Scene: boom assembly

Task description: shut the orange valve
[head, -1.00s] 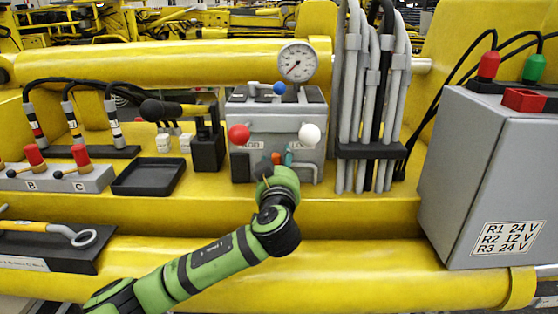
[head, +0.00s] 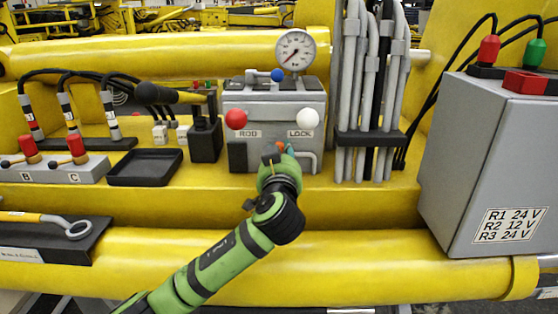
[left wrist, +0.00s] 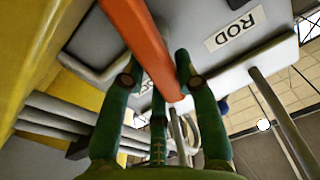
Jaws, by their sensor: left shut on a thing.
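The orange valve's handle (left wrist: 145,45) runs as a flat bar between the fingers of my left gripper (left wrist: 155,78) in the left wrist view. The gripper is shut on it. In the head view only a small orange part (head: 279,146) shows, low on the front of the grey valve block (head: 262,102), between the ROD and LOCK labels. My green left gripper (head: 281,157) covers the rest of it there. The valve's body is hidden. My right gripper is in neither current view.
A red knob (head: 236,119) and a white knob (head: 308,119) flank the block's front. A gauge (head: 296,50) and a blue knob (head: 277,75) sit above. Grey pipes (head: 352,100) stand close on the right. A black tray (head: 146,167) lies left.

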